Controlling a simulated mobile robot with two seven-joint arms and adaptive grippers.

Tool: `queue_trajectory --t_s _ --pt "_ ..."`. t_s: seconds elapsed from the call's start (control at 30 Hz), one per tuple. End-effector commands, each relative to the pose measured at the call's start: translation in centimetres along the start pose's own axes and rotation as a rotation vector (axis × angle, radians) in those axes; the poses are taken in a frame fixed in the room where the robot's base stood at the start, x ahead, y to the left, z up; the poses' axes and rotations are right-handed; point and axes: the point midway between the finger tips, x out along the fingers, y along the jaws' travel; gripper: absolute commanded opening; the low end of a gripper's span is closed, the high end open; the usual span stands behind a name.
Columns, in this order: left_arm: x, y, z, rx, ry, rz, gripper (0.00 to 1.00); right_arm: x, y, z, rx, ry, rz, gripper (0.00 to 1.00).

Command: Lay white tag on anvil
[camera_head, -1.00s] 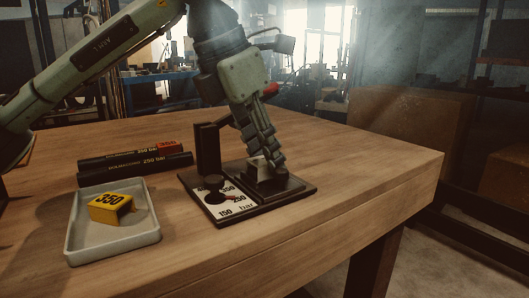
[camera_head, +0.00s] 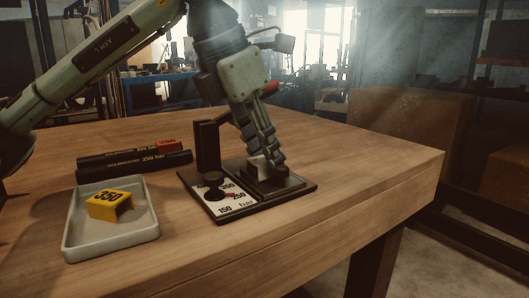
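The dark square anvil (camera_head: 288,185) sits on the right half of a black base plate on the wooden table. My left gripper (camera_head: 270,164) reaches down over it, fingertips right at its top. A small pale patch, seemingly the white tag (camera_head: 257,165), shows at the fingertips, low over the anvil top. The fingers partly hide it, and I cannot tell if it rests on the anvil or is still held. The finger gap is not clear from this angle. My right gripper is not in view.
A grey tray (camera_head: 112,242) holding a yellow 350 tag (camera_head: 109,205) stands at left. A dial plate (camera_head: 228,200) and black post (camera_head: 207,146) stand beside the anvil. The table's right side is clear.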

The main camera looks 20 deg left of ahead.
Motion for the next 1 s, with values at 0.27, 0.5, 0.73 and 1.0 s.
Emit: queue_trajectory --t_s 0.27,0.5,0.73,1.0 --pt "0.0 -0.1 0.0 0.002 0.002 -0.001 0.5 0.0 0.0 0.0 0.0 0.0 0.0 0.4" --pt "0.0 -0.1 0.0 0.003 0.001 -0.003 0.54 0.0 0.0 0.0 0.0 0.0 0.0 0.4" --pt "-0.6 -0.2 0.2 0.005 0.0 -0.003 0.54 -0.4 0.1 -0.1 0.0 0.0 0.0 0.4" --pt "-2.3 -0.1 0.9 0.004 0.002 -0.002 0.54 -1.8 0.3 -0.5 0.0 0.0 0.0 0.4"
